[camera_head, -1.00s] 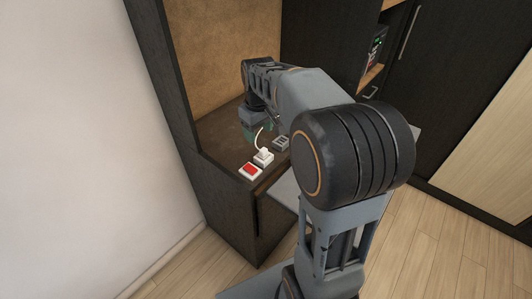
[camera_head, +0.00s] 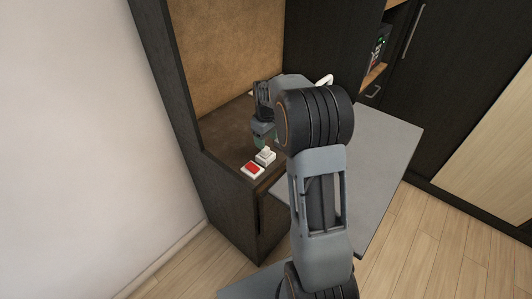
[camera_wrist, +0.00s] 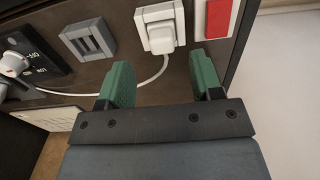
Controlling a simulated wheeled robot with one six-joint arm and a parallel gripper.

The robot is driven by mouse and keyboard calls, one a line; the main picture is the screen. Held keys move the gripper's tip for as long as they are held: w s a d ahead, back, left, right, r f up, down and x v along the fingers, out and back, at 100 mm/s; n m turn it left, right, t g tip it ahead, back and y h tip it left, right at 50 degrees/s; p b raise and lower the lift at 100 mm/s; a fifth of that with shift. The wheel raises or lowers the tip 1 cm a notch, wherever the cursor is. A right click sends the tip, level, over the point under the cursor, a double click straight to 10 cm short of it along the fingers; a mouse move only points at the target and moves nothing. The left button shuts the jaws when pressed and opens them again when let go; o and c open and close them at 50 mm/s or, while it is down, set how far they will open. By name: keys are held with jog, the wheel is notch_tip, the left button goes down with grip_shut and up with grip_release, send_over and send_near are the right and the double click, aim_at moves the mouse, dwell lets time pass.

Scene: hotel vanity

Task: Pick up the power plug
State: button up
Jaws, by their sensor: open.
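The white power plug (camera_wrist: 161,38) sits in a white square socket (camera_wrist: 145,14) at the top middle of the wrist view. Its white cord (camera_wrist: 148,82) curves down and to the left. My gripper (camera_wrist: 163,78) is open and empty, its two green fingers spread below the plug in the picture, one to each side of it. The fingers appear apart from the plug. In the head view, the plug (camera_head: 266,151) shows as a small white piece on the counter, just in front of my gripper (camera_head: 269,143), whose fingers are partly hidden by my arm.
A white plate with a red switch (camera_wrist: 218,16) is right of the socket. A grey slotted block (camera_wrist: 88,40) and a black panel with a knob (camera_wrist: 35,62) are to its left. The wooden side wall (camera_head: 165,80) bounds the counter; a grey tabletop (camera_head: 385,160) lies to the right.

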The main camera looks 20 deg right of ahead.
aim_at(266, 154)
jog(key=shift+a+f+p, duration=0.15)
jog(key=shift+f+p, duration=0.2)
jog(key=shift+f, duration=2.3)
jog(key=c, duration=1)
jog(key=shift+r, duration=0.1)
